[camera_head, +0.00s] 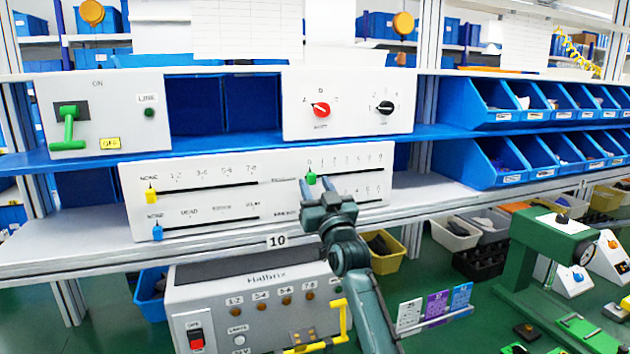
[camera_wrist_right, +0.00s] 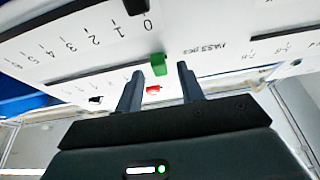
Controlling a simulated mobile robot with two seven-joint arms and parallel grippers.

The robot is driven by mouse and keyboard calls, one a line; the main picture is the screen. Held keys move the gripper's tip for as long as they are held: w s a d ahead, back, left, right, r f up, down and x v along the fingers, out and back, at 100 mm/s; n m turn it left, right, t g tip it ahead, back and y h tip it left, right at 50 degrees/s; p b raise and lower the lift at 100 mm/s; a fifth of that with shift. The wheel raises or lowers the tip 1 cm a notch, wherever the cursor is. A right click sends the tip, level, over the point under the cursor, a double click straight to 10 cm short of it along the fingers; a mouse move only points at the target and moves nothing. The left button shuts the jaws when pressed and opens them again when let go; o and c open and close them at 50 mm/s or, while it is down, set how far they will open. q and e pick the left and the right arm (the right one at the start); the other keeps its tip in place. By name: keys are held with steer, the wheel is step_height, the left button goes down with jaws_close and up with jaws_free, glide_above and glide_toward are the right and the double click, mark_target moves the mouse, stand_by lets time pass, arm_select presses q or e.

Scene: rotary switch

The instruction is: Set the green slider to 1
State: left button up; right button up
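The white slider panel (camera_head: 225,200) stands on the bench shelf. Its green slider (camera_head: 311,178) is near the left end of the upper right scale, just under the 0 mark. My right gripper (camera_head: 318,184) is in front of the panel at that slider, fingers pointing toward it. In the wrist view the green slider (camera_wrist_right: 158,63) shows between and just beyond the two open fingertips (camera_wrist_right: 160,72); I cannot tell whether either touches it. A black slider (camera_wrist_right: 136,5) sits near 0 on the other scale, hidden behind my gripper in the head view. My left gripper is out of view.
A yellow slider (camera_head: 151,192) and a blue slider (camera_head: 157,232) are at the panel's left. Above stands a panel with a red knob (camera_head: 320,110) and a black knob (camera_head: 385,107). A grey Halbrix box (camera_head: 255,292) is below. Blue bins (camera_head: 500,165) line the right.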

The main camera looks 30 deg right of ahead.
steer(key=shift+w+d+r, duration=0.15)
steer(key=shift+w, duration=0.35)
jaws_close()
stand_by(0.3)
